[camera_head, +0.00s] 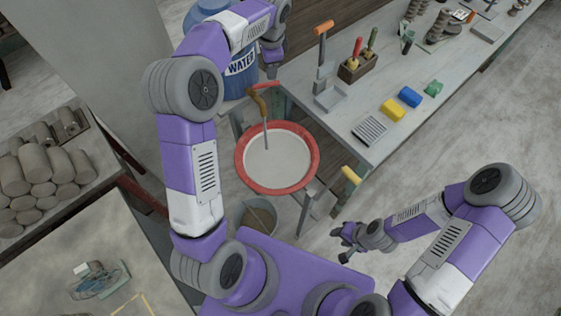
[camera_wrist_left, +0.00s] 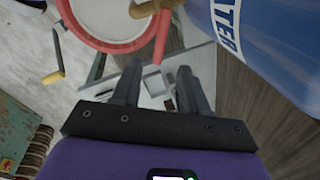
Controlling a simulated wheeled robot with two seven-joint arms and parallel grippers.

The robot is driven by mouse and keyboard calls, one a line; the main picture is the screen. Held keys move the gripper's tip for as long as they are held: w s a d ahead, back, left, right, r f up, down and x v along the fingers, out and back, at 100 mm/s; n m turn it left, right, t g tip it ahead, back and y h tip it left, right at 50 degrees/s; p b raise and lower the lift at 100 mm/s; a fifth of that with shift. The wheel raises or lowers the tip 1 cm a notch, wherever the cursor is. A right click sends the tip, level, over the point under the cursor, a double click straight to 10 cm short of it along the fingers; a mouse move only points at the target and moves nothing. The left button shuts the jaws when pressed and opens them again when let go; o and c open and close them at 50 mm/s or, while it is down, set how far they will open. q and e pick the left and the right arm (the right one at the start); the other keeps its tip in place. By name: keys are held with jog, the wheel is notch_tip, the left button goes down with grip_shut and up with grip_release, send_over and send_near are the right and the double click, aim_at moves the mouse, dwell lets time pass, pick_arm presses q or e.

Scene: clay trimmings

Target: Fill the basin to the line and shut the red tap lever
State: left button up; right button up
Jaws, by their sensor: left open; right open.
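The basin (camera_head: 241,172) has a red rim and a pale inside, and stands below the brass tap (camera_head: 257,101). A thin stream or spout (camera_head: 266,136) runs from the tap down into the basin; I cannot tell which. No fill line can be made out. The red tap lever (camera_head: 264,85) sticks out sideways above the tap, and in the left wrist view it (camera_wrist_left: 161,38) lies just beyond the fingertips. My left gripper (camera_wrist_left: 159,72) is open and empty, close to the lever but apart from it. My right gripper (camera_head: 344,241) is open, low and away from the basin.
The blue water barrel (camera_head: 240,78) stands right beside my left gripper. A bucket (camera_head: 259,214) is under the basin. A yellow handle (camera_head: 351,175) juts out at the basin's right. The grey bench (camera_head: 425,110) holds tools, sponges and a wooden caddy (camera_head: 357,68).

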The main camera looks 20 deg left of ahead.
aim_at(266, 85)
pick_arm(q)
jog(key=c, duration=0.3)
jog(key=shift+s+d+r+n, duration=0.15)
jog(key=shift+d+n, duration=0.05)
jog(key=shift+n, duration=0.2)
jog(key=shift+c, duration=1.3)
jog(key=s+d+r+n, duration=0.1)
jog(key=n, duration=0.3)
jog(key=s+d+r+n+b, duration=0.1)
jog(key=s+n, duration=0.1)
jog(key=n, duration=0.3)
jog(key=s+d+r+n+t, duration=0.1)
jog(key=d+n, duration=0.1)
jog(key=n, duration=0.2)
jog(key=shift+s+n+y, duration=0.3)
jog(key=shift+n+y, duration=0.1)
grip_shut()
jog(key=w+a+f+n, duration=0.3)
jog(key=w+f, duration=0.1)
jog(key=f, duration=0.6)
jog(key=shift+w+a, duration=0.2)
jog(key=shift+a, duration=0.05)
